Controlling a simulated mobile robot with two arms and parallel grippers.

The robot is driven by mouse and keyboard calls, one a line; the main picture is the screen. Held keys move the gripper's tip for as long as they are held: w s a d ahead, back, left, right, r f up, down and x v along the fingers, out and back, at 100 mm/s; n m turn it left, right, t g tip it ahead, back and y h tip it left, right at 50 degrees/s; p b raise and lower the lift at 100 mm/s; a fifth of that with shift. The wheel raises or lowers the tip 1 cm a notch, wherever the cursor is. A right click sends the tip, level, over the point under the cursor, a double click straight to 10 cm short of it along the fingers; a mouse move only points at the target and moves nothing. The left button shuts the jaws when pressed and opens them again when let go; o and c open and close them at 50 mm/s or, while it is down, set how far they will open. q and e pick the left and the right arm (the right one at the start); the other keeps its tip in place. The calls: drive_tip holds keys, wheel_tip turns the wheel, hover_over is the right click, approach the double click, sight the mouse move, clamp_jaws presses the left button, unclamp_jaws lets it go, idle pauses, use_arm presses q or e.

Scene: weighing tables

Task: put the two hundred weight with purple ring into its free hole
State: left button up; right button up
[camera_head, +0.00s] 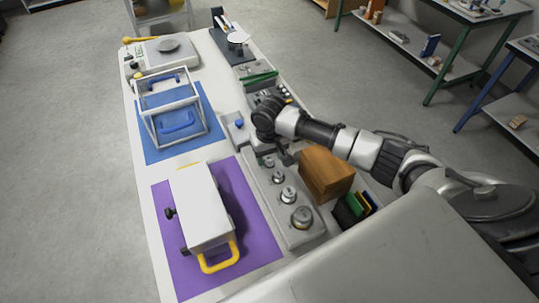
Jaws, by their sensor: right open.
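My right gripper (275,156) points down over the far part of the grey weight block (265,193) and is open. Several metal weights stand in a row in the block, growing larger toward me: a small one (269,162), a medium one (278,177), a larger one (288,194) and the largest (302,217). No purple ring can be made out at this size. Which weight is the two hundred one and which hole is free cannot be told; my wrist hides part of the block. My left gripper is not in view.
A brown wooden box (326,172) stands close right of the block. A white case (201,207) lies on a purple mat (258,217) at left. A clear-sided frame (153,120) stands on a blue mat (160,154), near a balance (152,57). A small grey holder (232,138) is left of my wrist.

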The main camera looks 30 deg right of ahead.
sight(269, 158)
wheel_tip(269, 158, up, 12)
drive_tip(key=shift+f+b, duration=0.2)
drive_tip(key=shift+b, duration=0.25)
drive_tip(key=shift+f, duration=0.1)
